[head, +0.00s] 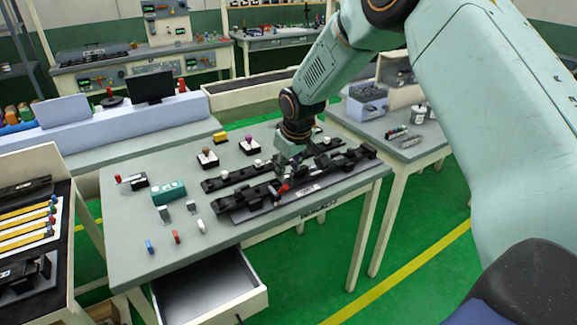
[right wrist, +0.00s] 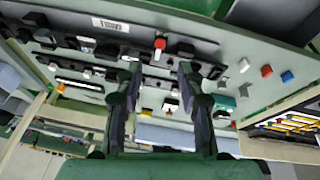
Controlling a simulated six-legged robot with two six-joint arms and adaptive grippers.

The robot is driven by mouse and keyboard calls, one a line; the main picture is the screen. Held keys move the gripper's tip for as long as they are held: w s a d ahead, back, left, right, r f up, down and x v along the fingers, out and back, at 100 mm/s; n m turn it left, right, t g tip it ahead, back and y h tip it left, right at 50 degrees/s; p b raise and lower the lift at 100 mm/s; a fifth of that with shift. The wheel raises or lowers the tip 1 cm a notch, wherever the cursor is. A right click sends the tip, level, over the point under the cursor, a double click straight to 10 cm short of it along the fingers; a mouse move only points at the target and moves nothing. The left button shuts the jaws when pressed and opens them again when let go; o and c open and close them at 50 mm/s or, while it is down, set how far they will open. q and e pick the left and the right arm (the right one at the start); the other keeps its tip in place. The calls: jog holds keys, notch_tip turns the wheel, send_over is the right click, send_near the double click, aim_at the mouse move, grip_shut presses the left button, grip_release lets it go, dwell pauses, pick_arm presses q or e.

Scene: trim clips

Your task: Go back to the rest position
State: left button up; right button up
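My right gripper (head: 290,170) is above the black trim bars (head: 235,199) on the grey worktable. In the right wrist view its two fingers (right wrist: 160,72) stand apart with nothing held between them. A red clip (head: 281,188) sits at the front bar, close below the gripper; in the right wrist view a red clip (right wrist: 160,44) shows beyond the fingertips. Loose blue (head: 149,246), red (head: 175,237) and white (head: 201,227) clips lie near the table's front left. My left gripper is not in view.
A teal box (head: 169,191) and black stands with knobs (head: 207,158) are on the table. An open drawer (head: 210,290) juts out at the front. A rack (head: 40,230) stands left, and another table (head: 400,150) with a grey bin stands right.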

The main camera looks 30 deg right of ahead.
jog(key=shift+r, duration=0.15)
dwell(0.4)
jog(key=s+a+f+m+b, duration=0.1)
jog(key=s+a+f+b, duration=0.2)
jog(key=s+f, duration=0.3)
jog(key=s+a+f+m+t+y+b, duration=0.1)
jog(key=s+a+f+b, duration=0.2)
jog(key=f, duration=0.5)
jog(key=s+a+f+m+b, duration=0.1)
jog(key=s+a+f+b, duration=0.15)
jog(key=s+f, duration=0.45)
jog(key=s+a+f+g+b, duration=0.1)
jog(key=s+f+g+b, duration=0.1)
jog(key=s+f+b, duration=0.3)
jog(key=s+a+f+g+b, duration=0.1)
jog(key=s+f+g+b, duration=0.2)
jog(key=s+f, duration=1.1)
jog(key=s+b, duration=0.3)
jog(key=s, duration=0.5)
jog(key=shift+s+f, duration=0.15)
jog(key=shift+f, duration=0.05)
jog(key=shift+a, duration=0.1)
